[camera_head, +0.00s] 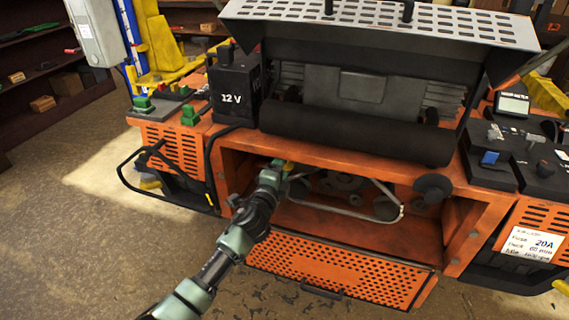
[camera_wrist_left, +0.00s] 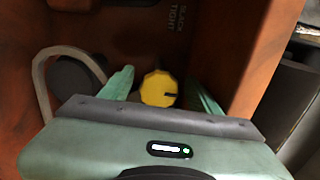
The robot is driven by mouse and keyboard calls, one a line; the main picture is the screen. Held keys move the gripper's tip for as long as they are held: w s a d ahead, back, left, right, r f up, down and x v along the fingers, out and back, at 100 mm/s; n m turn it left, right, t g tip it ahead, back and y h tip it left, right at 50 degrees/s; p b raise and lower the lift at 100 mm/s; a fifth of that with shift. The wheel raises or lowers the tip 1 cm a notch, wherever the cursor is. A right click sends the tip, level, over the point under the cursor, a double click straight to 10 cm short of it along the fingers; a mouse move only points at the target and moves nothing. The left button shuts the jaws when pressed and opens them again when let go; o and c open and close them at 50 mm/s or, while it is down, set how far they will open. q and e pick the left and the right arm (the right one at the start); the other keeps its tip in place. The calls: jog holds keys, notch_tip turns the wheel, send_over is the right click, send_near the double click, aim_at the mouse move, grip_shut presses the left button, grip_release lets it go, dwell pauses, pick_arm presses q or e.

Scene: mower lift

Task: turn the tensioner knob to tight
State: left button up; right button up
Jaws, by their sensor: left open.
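The yellow tensioner knob (camera_wrist_left: 157,90) is in the left wrist view, inside the orange bay, with a dark pointer mark toward the right of its face. The words SLACK and TIGHT (camera_wrist_left: 177,18) are printed on the wall beyond it, turned sideways. My left gripper (camera_wrist_left: 162,82) is open, with one green finger on each side of the knob and gaps between. In the head view my left gripper (camera_head: 282,168) reaches into the left part of the bay and hides most of the knob. My right gripper is not in view.
A pale belt (camera_head: 345,212) loops through the bay, near a dark pulley (camera_head: 433,187). The bay's orange side wall (camera_wrist_left: 262,50) stands close to the gripper. The perforated orange door (camera_head: 335,268) is folded down in front. A 12 V battery (camera_head: 236,88) stands above left.

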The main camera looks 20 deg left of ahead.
pick_arm(q)
jog(key=s, duration=0.7)
jog(key=shift+s+a, duration=0.15)
jog(key=shift+s, duration=0.1)
jog(key=s+a+f+n+g, duration=0.1)
jog(key=s+f+n+g, duration=0.1)
jog(key=f, duration=0.8)
jog(key=s+a+f+n+g, duration=0.1)
jog(key=s+f+n+g, duration=0.1)
jog(key=f, duration=0.7)
jog(key=s+a+f+n+g+y, duration=0.1)
jog(key=s+f+n+g, duration=0.15)
jog(key=s+f, duration=0.7)
jog(key=s+a+f+n+g, duration=0.1)
jog(key=s+f+n+g, duration=0.15)
jog(key=s+f, duration=0.65)
jog(key=s+f+n+g, duration=0.2)
jog(key=s+f, duration=0.4)
jog(key=s, duration=0.5)
jog(key=s+d+f+n+g, duration=0.1)
jog(key=s+f+n+g, duration=0.1)
jog(key=s+f, duration=0.5)
jog(key=s+f+n+g, duration=0.3)
jog(key=s+f, duration=0.3)
jog(key=s, duration=1)
jog(key=shift+d+f+g, duration=0.15)
jog(key=shift+f+g, duration=0.25)
jog(key=shift+g, duration=0.1)
